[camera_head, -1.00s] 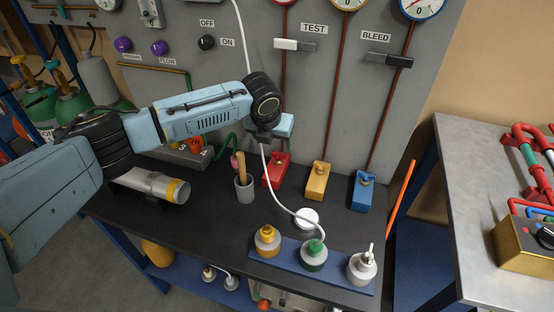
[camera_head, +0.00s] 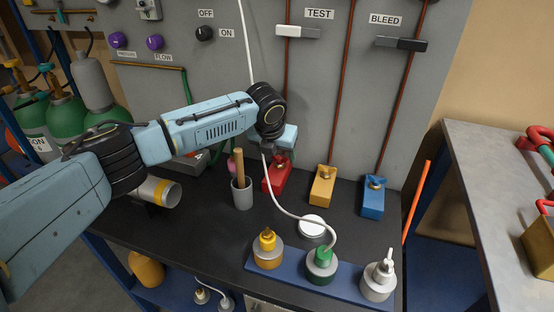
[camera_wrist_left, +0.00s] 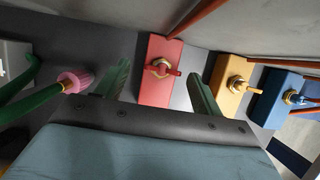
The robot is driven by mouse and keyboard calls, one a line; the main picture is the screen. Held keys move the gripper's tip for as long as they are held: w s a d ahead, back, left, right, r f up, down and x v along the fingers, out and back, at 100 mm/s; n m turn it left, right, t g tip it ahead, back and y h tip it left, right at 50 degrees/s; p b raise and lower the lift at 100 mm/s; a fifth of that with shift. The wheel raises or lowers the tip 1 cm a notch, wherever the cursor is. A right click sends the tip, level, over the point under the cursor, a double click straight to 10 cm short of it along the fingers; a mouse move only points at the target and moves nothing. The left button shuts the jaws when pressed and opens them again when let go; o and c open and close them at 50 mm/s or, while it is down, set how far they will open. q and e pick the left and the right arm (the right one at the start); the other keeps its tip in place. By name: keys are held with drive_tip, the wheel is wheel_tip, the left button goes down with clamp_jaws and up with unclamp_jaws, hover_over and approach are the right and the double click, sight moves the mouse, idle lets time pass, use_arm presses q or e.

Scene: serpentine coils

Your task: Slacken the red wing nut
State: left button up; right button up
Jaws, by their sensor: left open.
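The red block (camera_head: 272,182) stands on the black bench against the grey panel, left of the yellow and blue blocks. Its red wing nut (camera_wrist_left: 164,69) shows in the left wrist view, on a brass-coloured fitting on the block. My left gripper (camera_head: 284,148) is above the red block. In the left wrist view its two green fingers (camera_wrist_left: 160,87) are wide apart, with the block and nut seen between them. Nothing is held. My right gripper is not in view.
A yellow block (camera_head: 322,188) and a blue block (camera_head: 372,203) stand to the right. A grey cup (camera_head: 242,197) with a wooden handle and a pink-tipped item is close on the left. Several capped containers stand on a blue strip (camera_head: 346,286) in front; a white hose crosses the bench.

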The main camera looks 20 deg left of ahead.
use_arm(q)
drive_tip(key=shift+f, duration=0.35)
drive_tip(key=shift+c, duration=0.5)
